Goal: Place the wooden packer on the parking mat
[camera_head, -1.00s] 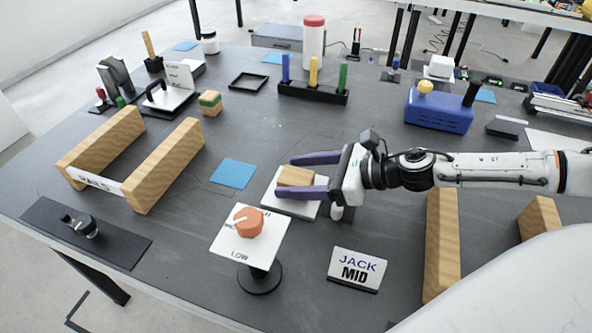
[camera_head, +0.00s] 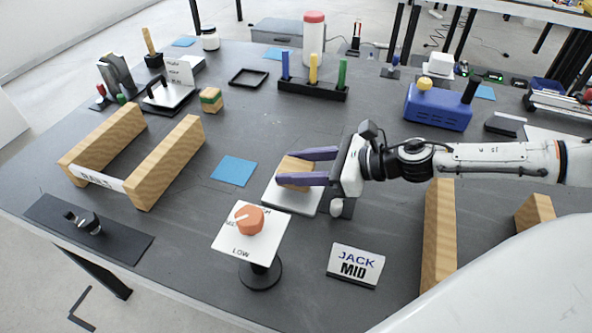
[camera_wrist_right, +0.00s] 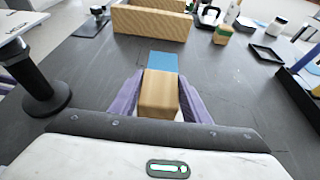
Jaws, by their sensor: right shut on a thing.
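The wooden packer (camera_head: 295,172) is a small light-brown block above or on a white square plate (camera_head: 290,197) near the middle of the table. My right gripper (camera_head: 304,167) is shut on it, with a purple finger on each side. I cannot tell for sure whether the packer is clear of the plate. In the right wrist view the packer (camera_wrist_right: 160,92) sits between the fingers. A blue square mat (camera_head: 234,171), apparently the parking mat, lies bare just left of the plate. It shows beyond the packer in the wrist view (camera_wrist_right: 163,61). My left gripper is out of view.
An orange knob on a white LOW stand (camera_head: 249,232) and a JACK MID sign (camera_head: 356,266) stand in front. Wooden rails (camera_head: 165,165) are left of the mat. A rack with coloured pegs (camera_head: 312,90) is behind. Table around the mat is clear.

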